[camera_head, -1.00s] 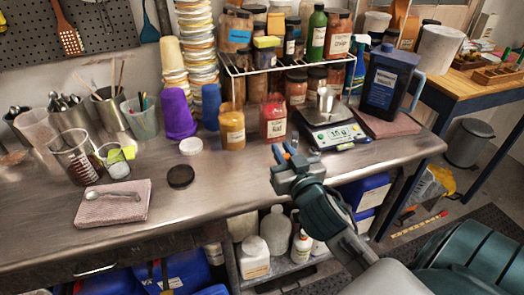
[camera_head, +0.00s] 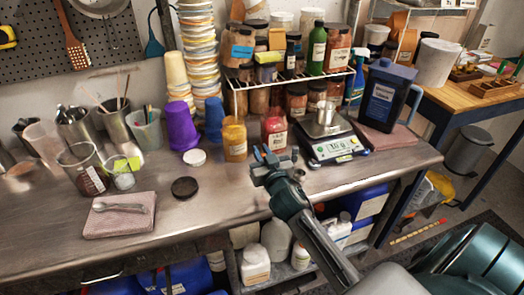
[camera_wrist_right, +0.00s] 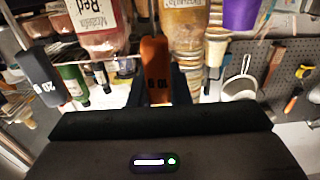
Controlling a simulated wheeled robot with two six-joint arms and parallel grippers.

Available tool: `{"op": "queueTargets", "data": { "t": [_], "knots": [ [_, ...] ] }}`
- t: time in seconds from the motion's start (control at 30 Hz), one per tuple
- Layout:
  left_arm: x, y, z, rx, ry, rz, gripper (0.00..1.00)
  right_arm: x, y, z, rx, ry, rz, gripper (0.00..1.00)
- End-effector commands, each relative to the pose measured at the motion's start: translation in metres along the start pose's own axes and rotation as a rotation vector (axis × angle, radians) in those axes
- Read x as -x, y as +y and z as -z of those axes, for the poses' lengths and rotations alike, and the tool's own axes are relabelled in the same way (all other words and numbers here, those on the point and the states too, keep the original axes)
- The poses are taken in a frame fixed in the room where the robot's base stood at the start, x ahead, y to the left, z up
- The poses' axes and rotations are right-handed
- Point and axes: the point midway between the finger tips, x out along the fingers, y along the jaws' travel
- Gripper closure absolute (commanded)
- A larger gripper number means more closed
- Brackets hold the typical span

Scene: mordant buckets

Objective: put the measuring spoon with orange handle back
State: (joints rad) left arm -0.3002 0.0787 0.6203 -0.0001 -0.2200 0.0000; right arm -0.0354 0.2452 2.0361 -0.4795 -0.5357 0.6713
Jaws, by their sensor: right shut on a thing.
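The spoon's bowl is hidden. In the head view the spoon cannot be made out at the gripper. My left gripper is not in view.
The amber jar (camera_head: 235,141) and red-labelled jar stand close beyond the gripper. A scale (camera_head: 337,148) with a metal cup is to the right. A dark lid (camera_head: 185,187) and a pink cloth (camera_head: 119,217) with a metal spoon lie left. A dark "20 g" piece (camera_wrist_right: 43,72) shows in the wrist view.

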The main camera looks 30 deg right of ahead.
Motion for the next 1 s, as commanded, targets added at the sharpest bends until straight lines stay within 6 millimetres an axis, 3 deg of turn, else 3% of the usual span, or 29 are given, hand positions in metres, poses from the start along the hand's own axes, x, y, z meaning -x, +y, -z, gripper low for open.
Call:
{"op": "queueTargets", "data": {
  "t": [0.27,0.3,0.4,0.73,0.87,1.0],
  "knots": [
    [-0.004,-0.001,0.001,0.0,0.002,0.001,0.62,0.0,0.0,-0.004,0.0,0.001,0.0,1.0],
    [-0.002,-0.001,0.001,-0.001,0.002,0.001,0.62,0.0,0.0,-0.002,0.0,0.001,0.0,0.76],
    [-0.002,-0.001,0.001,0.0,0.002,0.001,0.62,0.0,0.0,-0.002,0.0,0.001,0.0,0.62],
    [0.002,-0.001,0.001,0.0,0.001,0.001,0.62,0.0,0.0,0.003,0.0,0.001,0.0,0.62],
    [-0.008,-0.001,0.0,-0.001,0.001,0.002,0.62,0.018,0.0,-0.003,0.0,0.0,0.001,0.62],
    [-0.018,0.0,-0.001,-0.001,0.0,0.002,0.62,0.049,0.0,-0.004,0.0,0.0,0.001,0.62]
  ]
}}
